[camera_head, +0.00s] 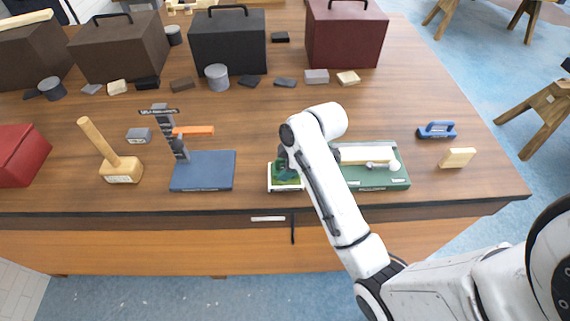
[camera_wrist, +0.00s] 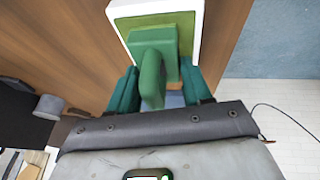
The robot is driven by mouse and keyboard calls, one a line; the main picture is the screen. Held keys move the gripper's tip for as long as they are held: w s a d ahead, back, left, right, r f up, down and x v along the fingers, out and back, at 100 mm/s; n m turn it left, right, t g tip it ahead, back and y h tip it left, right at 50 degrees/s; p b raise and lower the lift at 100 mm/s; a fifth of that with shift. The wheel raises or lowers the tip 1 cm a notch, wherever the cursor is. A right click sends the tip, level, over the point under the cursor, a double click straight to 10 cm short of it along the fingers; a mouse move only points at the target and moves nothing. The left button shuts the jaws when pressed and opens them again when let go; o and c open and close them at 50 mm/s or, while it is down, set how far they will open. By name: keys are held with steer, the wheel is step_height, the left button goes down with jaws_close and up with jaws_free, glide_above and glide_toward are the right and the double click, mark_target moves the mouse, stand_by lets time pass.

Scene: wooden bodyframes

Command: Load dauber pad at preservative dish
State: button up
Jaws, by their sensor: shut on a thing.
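The preservative dish (camera_head: 271,187) is a small white-rimmed tray with green inside, near the table's front edge. Its white rim (camera_wrist: 112,7) fills the top of the wrist view. The green dauber (camera_wrist: 152,70) shows there, its flat pad end over the green inside of the dish. I cannot tell whether the pad touches it. My gripper (camera_wrist: 160,92) has its two dark green fingers on either side of the dauber's handle and is shut on it. In the head view my gripper (camera_head: 284,162) is over the dish, partly hidden by my arm.
Right of the dish is a green board (camera_head: 372,178) with a pale wooden bar, partly behind my arm. A blue stand (camera_head: 205,172) and a mallet (camera_head: 120,168) are to the left. A blue-handled tool (camera_head: 437,130) and a wooden block (camera_head: 457,158) lie at right. Cases line the back.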

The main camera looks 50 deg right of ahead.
stand_by(0.4)
steer(key=shift+r, duration=3.45)
